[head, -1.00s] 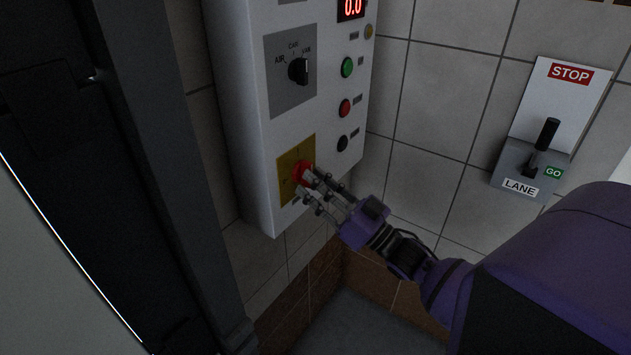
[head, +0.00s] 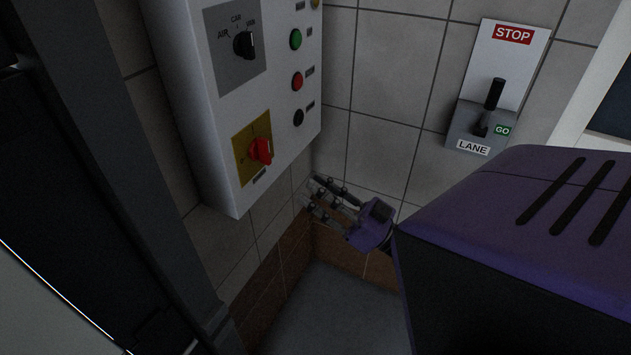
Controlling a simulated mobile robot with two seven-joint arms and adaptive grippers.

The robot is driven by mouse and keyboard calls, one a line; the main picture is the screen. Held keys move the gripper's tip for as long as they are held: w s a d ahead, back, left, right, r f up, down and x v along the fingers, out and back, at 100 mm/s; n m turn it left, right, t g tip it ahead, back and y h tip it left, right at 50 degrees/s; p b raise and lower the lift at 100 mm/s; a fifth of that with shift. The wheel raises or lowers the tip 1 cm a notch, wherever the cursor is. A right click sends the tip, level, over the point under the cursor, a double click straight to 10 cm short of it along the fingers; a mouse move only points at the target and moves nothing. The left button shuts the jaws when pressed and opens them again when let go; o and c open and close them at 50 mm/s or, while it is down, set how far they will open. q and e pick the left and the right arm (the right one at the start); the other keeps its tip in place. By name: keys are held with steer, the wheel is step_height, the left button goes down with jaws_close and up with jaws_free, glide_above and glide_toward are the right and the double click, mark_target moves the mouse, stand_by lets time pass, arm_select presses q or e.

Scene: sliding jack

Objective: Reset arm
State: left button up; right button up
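My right gripper (head: 322,199) is below and to the right of the white control box, clear of it. Its fingers point left and look spread apart, with nothing between them. The purple wrist (head: 371,226) shows behind the fingers, and my purple arm fills the lower right of the head view. A red rotary switch (head: 261,151) on a yellow plate (head: 240,166) sits low on the front of the control box (head: 197,120); no gripper touches it. My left gripper is not in view.
The box also carries a black selector knob (head: 244,44), a green button (head: 295,39), a red button (head: 297,81) and a black button (head: 298,117). A lane lever (head: 493,95) with STOP and GO labels is on the tiled wall (head: 396,75). A dark post (head: 110,150) stands at left.

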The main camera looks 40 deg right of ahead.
steer(key=s+a+f+m+g+h, duration=0.1)
steer(key=s+a+f+g+h, duration=0.2)
steer(key=f, duration=0.8)
steer(key=f+g+h, duration=0.4)
steer(key=f, duration=0.7)
steer(key=s+a+f+m+g+h, duration=0.1)
steer(key=s+a+f+g, duration=0.4)
steer(key=s+a+f, duration=0.7)
steer(key=shift+s+a+m, duration=0.8)
steer(key=shift+s+m, duration=0.1)
steer(key=shift+s, duration=0.3)
